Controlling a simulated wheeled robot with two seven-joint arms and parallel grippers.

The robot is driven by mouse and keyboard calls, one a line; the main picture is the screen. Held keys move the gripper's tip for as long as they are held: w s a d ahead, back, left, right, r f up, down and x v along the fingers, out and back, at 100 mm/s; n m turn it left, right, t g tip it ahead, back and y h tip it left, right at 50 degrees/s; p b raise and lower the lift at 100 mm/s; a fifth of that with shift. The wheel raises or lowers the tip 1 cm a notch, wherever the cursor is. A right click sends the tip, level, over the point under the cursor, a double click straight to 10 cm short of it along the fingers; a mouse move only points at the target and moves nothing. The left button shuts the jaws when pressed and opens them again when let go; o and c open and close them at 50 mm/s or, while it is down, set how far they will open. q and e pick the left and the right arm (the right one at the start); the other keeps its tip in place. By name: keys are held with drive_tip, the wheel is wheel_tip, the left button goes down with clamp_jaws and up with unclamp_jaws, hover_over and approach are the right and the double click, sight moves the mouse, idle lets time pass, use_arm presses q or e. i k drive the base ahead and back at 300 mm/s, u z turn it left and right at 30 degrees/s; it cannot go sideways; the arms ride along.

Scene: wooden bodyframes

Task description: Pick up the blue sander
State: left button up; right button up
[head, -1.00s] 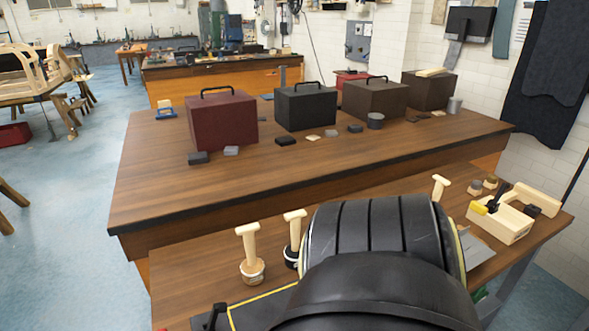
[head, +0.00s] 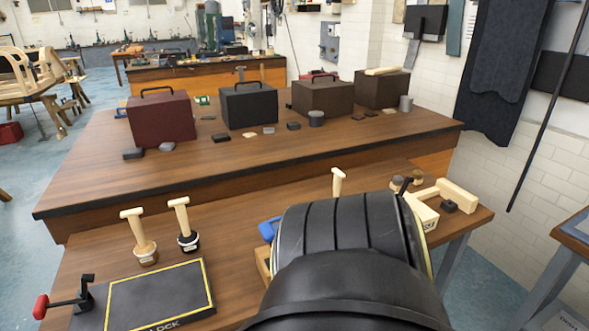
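A blue object (head: 268,229), possibly the blue sander, stands on the near wooden bench (head: 235,222). It is mostly hidden behind a large black ribbed part of my own arm, so its full shape does not show. Another small blue item (head: 121,112) is on the long table behind, left of the dark red box; I cannot tell what it is. Neither of my grippers shows in this view.
Two wooden-handled tools (head: 139,238) stand left of the blue object, behind a black yellow-edged board (head: 160,293). A red-handled clamp (head: 62,300) is at the bench's left. Wooden tools (head: 440,202) lie at the right end. Several boxes (head: 160,119) line the long table.

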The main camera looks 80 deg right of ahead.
sight(272, 220)
drive_tip(key=k, duration=0.25)
drive_tip(key=z, duration=1.1)
